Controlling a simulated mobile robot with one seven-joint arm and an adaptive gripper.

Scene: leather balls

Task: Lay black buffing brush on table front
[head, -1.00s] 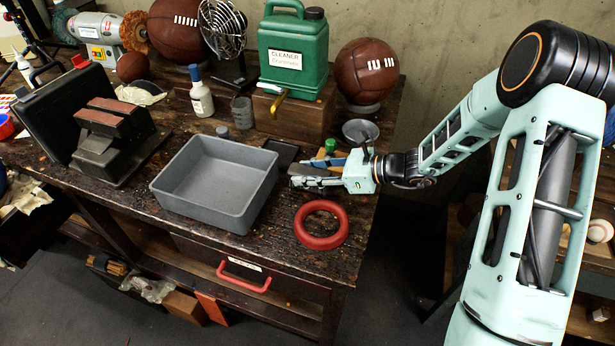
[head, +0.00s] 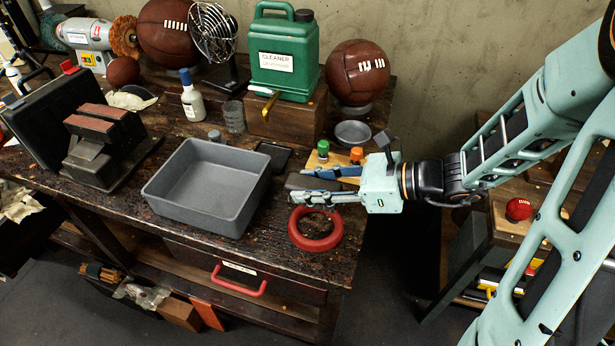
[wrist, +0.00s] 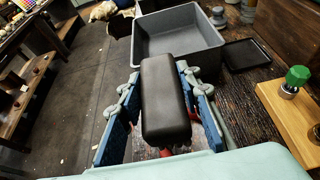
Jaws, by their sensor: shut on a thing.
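My gripper (head: 318,185) is shut on the black buffing brush (wrist: 165,98), a dark rounded block between the two blue finger pads in the wrist view. In the head view the brush (head: 300,182) shows only in part between the fingers. It is held above the front right part of the wooden table (head: 120,208), just behind and above the red ring (head: 316,243). The brush's underside is hidden, but it looks clear of the tabletop.
A grey open bin (head: 165,214) stands left of my gripper, apparently empty. Behind are a black flat tray (head: 274,155), a wooden board with green (head: 323,147) and orange (head: 357,154) knobs, and a grey dish (head: 352,133). Bare tabletop shows in front of the bin.

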